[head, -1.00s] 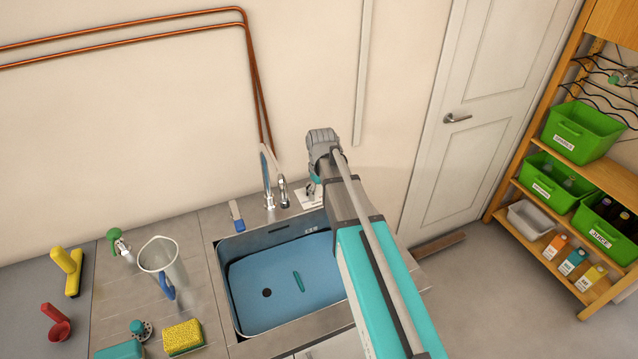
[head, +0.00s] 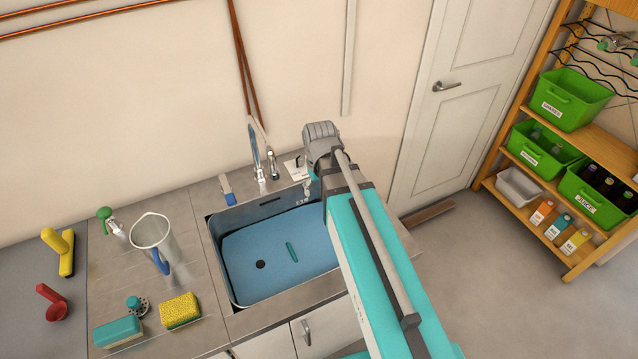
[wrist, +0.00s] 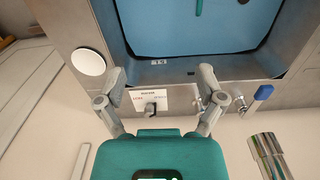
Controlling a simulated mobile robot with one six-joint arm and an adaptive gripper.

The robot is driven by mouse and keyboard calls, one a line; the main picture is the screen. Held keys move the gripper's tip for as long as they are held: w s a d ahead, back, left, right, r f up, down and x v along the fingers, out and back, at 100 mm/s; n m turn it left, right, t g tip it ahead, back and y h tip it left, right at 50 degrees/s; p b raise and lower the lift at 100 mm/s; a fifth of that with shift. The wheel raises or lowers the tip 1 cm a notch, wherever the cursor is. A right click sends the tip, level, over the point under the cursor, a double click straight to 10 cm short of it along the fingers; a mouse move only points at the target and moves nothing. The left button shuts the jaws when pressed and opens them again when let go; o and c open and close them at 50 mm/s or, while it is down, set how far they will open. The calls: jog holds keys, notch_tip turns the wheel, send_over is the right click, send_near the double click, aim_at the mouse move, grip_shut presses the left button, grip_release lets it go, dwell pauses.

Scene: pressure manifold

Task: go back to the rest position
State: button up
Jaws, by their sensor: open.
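My gripper (wrist: 162,88) is open and empty in the wrist view, with its two grey fingers wide apart. A white labelled plate with a small grey lever (wrist: 150,108) shows between and beyond the fingers. I cannot tell whether either finger touches it. In the head view my arm reaches forward over the right side of the sink (head: 232,297), and the fingertips are mostly hidden behind my wrist.
A teal stick (head: 292,252) lies in the blue sink basin. A tap (head: 272,165) stands behind it. A clear jug (head: 150,232), yellow sponge (head: 180,309) and red scoop (head: 52,302) are on the left. A shelf with green bins (head: 570,98) stands at right, beyond open floor.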

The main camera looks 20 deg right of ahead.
dwell(0.3)
jog(key=s+f+m+b, duration=0.1)
jog(key=s+f+b, duration=0.4)
jog(key=shift+s+m, duration=0.4)
dwell(2.3)
